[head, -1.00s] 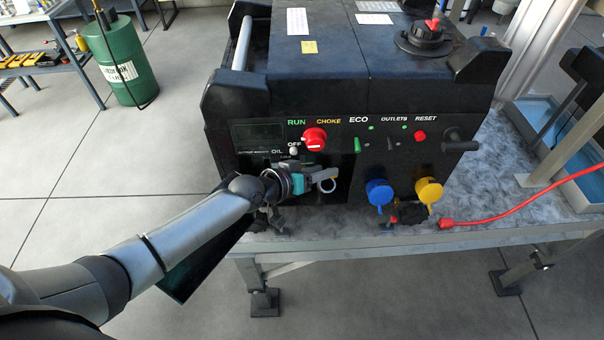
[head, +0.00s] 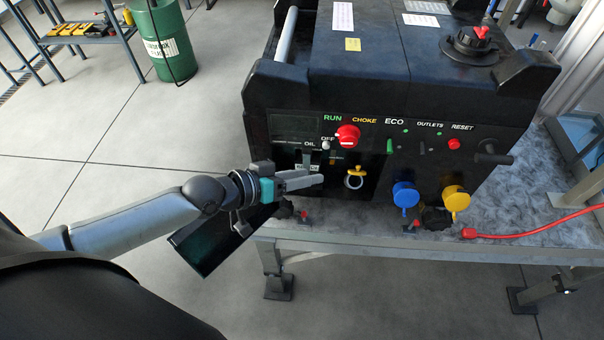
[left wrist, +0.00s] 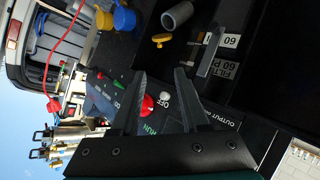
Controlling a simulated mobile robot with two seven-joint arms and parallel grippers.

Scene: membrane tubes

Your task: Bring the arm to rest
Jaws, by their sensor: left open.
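My left gripper (head: 320,181) is open and empty, in front of the lower left part of the black generator's front (head: 283,125). Its arm comes in from the left. In the left wrist view its two fingers (left wrist: 160,72) stand apart with nothing between them. A yellow-topped piece with a pale ring (head: 354,181) is on the generator front, just right of the fingertips and apart from them in the head view. The left wrist view shows a yellow piece (left wrist: 162,39) beside a grey cylinder (left wrist: 177,15). My right gripper is not in view.
A dark flap (head: 205,245) hangs below my left gripper. A red choke knob (head: 347,136), blue cap (head: 405,195) and yellow cap (head: 456,198) stick out of the front. A red cable (head: 530,230) lies on the bench (head: 510,213).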

